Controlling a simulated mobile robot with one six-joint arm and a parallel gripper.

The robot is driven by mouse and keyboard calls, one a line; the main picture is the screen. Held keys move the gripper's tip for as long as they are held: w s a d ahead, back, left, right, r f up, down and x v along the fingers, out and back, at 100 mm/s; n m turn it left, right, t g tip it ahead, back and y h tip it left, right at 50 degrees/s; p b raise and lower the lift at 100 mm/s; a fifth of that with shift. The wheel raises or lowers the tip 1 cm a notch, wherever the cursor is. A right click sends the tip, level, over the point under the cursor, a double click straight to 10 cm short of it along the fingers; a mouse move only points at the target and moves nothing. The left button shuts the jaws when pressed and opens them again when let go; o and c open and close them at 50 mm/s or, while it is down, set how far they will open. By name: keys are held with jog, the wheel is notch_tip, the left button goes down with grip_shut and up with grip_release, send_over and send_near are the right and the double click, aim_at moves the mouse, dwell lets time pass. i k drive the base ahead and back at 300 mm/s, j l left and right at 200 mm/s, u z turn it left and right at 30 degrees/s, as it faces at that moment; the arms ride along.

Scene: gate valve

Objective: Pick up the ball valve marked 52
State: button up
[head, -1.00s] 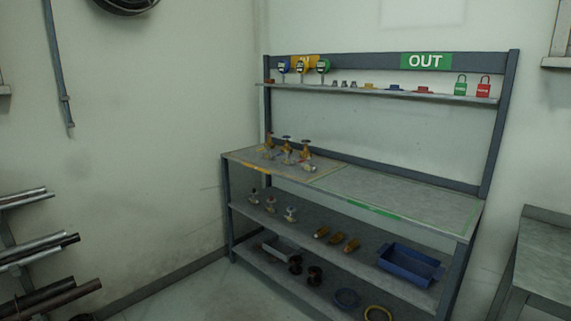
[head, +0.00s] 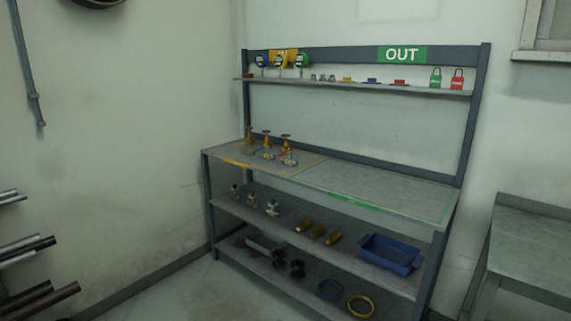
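A group of small valves stands on the left part of the workbench top (head: 375,188), inside a yellow-marked area. The back row has several brass-coloured valves (head: 266,141) with handwheels. In front of them sit smaller silvery valves (head: 288,160), at least one with a red part. More small valves (head: 272,208) stand on the shelf below, at its left. No number 52 can be read on any of them at this distance, so I cannot tell which is the marked ball valve. My gripper is not in this view.
The green-outlined right half of the bench top is bare. An upper shelf (head: 345,83) holds gauges, small parts, a green padlock (head: 435,78) and a red padlock (head: 457,79). A blue bin (head: 390,254) sits on the lower shelf. Another table (head: 545,242) stands right; pipes (head: 28,246) jut out left.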

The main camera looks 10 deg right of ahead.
aim_at(249, 151)
jog(key=i+j+u, duration=0.2)
jog(key=i, duration=0.6)
jog(key=i+u, duration=0.25)
jog(key=i, duration=0.6)
jog(key=i+l+u, duration=0.2)
jog(key=i, duration=0.6)
jog(key=i+j+z, duration=0.15)
jog(key=i, duration=0.35)
jog(key=i+j+z, duration=0.15)
jog(key=i, duration=0.3)
jog(key=i+j+z, duration=0.15)
jog(key=i, duration=0.35)
jog(key=i+z, duration=0.2)
jog(key=z, duration=0.25)
jog(key=i+j+z, duration=0.1)
jog(key=z, duration=0.3)
jog(key=i+j+z, duration=0.2)
jog(key=z, duration=0.25)
jog(key=i+j+z, duration=0.25)
jog(key=z, duration=0.15)
